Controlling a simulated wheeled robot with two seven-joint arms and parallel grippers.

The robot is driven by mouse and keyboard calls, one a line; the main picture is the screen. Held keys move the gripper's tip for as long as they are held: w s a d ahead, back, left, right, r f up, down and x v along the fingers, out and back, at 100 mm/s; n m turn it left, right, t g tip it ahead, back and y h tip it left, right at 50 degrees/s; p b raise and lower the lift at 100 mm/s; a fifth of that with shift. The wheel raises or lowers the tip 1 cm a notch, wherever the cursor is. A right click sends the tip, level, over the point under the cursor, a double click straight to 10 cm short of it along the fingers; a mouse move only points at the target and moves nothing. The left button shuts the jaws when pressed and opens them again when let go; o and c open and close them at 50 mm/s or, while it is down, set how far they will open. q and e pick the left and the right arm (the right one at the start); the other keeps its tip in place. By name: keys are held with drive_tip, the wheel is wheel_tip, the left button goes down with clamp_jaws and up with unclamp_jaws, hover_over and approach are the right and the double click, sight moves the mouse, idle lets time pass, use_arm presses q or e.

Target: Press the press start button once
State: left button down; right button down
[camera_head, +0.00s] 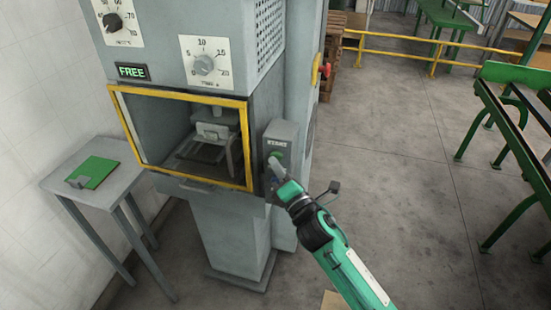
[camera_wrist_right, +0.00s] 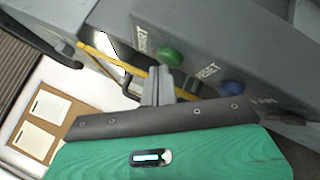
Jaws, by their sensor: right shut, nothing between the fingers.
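The grey press (camera_head: 190,110) stands at the left with a control box (camera_head: 281,135) marked START on its right side. In the right wrist view the green start button (camera_wrist_right: 170,56) sits beside a blue button (camera_wrist_right: 232,89) labelled RESET. My right gripper (camera_head: 274,162) is at the front of the control box, shut and empty. In the wrist view its fingertips (camera_wrist_right: 160,70) are just below the green button; I cannot tell if they touch it. The fingers partly cover the box in the head view. My left gripper is out of view.
A display (camera_head: 132,71) on the press reads FREE. A yellow-framed window (camera_head: 180,92) is at the press front. A small side table (camera_head: 107,191) with a green plate (camera_head: 93,172) stands left. Green benches (camera_head: 523,160) are at the right; the floor between is clear.

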drive_tip(key=shift+w, duration=0.15)
idle(0.4)
drive_tip(key=shift+s+a, duration=0.25)
drive_tip(key=shift+s, duration=0.65)
drive_tip(key=shift+s+a, duration=0.25)
drive_tip(key=shift+s, duration=0.55)
drive_tip(key=shift+s+a, duration=0.25)
drive_tip(key=shift+s, duration=0.55)
drive_tip(key=shift+s+a, duration=0.25)
drive_tip(key=shift+s, duration=0.55)
